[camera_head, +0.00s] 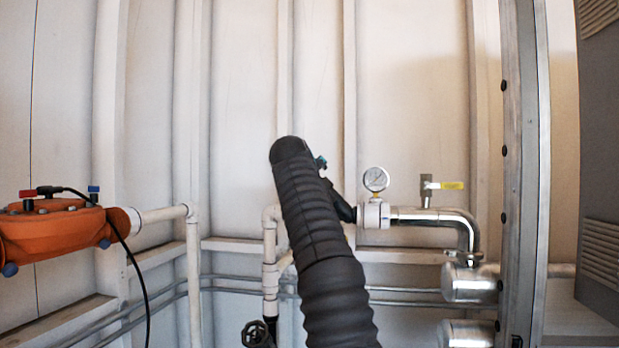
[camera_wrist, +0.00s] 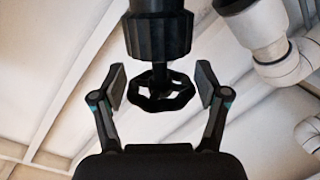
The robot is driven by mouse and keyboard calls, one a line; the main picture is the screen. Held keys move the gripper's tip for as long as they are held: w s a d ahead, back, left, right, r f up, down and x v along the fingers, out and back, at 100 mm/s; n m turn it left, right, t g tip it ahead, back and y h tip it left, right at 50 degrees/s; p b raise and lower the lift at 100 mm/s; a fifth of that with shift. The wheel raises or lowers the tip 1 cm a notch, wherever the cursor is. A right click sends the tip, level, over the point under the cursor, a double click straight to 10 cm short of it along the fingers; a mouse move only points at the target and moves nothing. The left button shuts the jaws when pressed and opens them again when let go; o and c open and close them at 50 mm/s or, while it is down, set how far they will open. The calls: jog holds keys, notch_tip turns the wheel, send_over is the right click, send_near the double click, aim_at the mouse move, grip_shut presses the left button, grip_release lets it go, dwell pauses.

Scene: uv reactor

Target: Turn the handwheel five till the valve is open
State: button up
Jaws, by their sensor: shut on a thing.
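The black handwheel (camera_wrist: 178,101), a lobed ring on a short stem, shows in the middle of the wrist view under a dark ribbed valve body (camera_wrist: 158,32). My gripper (camera_wrist: 161,86) has one finger pad on each side of the wheel and is shut on its rim. I cannot tell how far the valve is open. In the head view my black ribbed arm hides the held wheel and most of the gripper.
A second black handwheel (camera_head: 257,333) is low at the bottom in the head view. A pressure gauge (camera_head: 376,179) and a yellow-handled valve (camera_head: 440,185) are on the right pipework. An orange unit (camera_head: 55,233) with a black cable is at left. A metal post (camera_head: 522,180) stands right.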

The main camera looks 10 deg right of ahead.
jog(key=shift+w+f, duration=0.1)
jog(key=shift+f, duration=0.15)
jog(key=o, duration=1.1)
jog(key=shift+a, duration=0.1)
jog(key=shift+o, duration=0.2)
jog(key=shift+r, duration=0.1)
jog(key=shift+r, duration=0.15)
jog(key=shift+s+a+r, duration=0.15)
jog(key=shift+s, duration=0.4)
jog(key=v, duration=1.1)
